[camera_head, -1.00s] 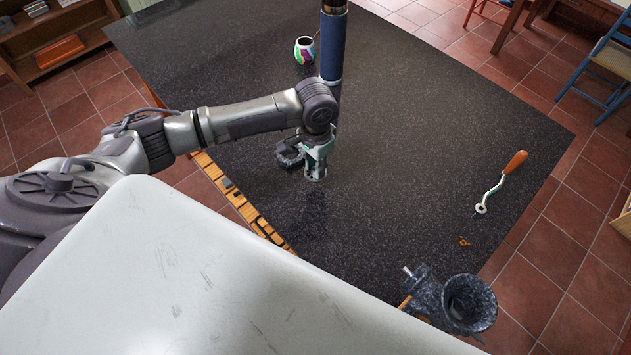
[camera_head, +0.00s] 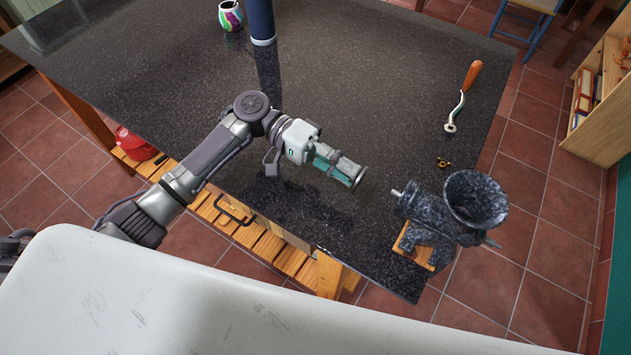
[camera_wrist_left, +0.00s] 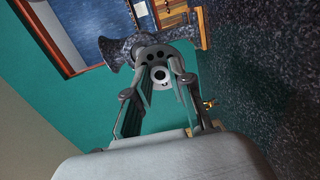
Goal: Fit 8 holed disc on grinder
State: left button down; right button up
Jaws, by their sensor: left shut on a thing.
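The grinder (camera_head: 440,212), dark speckled with a round funnel (camera_head: 475,200), stands on a small wooden block at the table's front right edge. Its pale shaft end (camera_head: 396,193) points left, towards my left gripper (camera_head: 352,174). That gripper is shut on the grey holed disc (camera_head: 360,178), which shows nearly edge-on, upright, left of the shaft with a gap between. My right gripper is out of view.
A crank with an orange handle (camera_head: 472,75) and a small brass wing-shaped part (camera_head: 443,162) lie on the dark table (camera_head: 360,90) behind the grinder. A blue cylinder (camera_head: 262,22) and a colourful cup (camera_head: 230,14) stand at the back. The middle is clear.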

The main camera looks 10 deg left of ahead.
aim_at(360, 175)
pick_arm(q)
jog(key=shift+s+d+r+h+b, duration=0.1)
jog(key=shift+s+r+h+b, duration=0.2)
jog(key=shift+r+h, duration=0.4)
jog(key=shift+s+d+r+p, duration=0.15)
jog(key=shift+d+p, duration=0.25)
jog(key=shift+d, duration=0.35)
jog(key=shift+p+x, duration=0.45)
jog(key=shift+x, duration=0.9)
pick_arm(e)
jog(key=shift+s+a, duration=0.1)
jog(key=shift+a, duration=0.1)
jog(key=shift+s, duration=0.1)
pick_arm(q)
jog(key=shift+d, duration=0.15)
jog(key=shift+s+d, duration=0.15)
jog(key=shift+d, duration=0.15)
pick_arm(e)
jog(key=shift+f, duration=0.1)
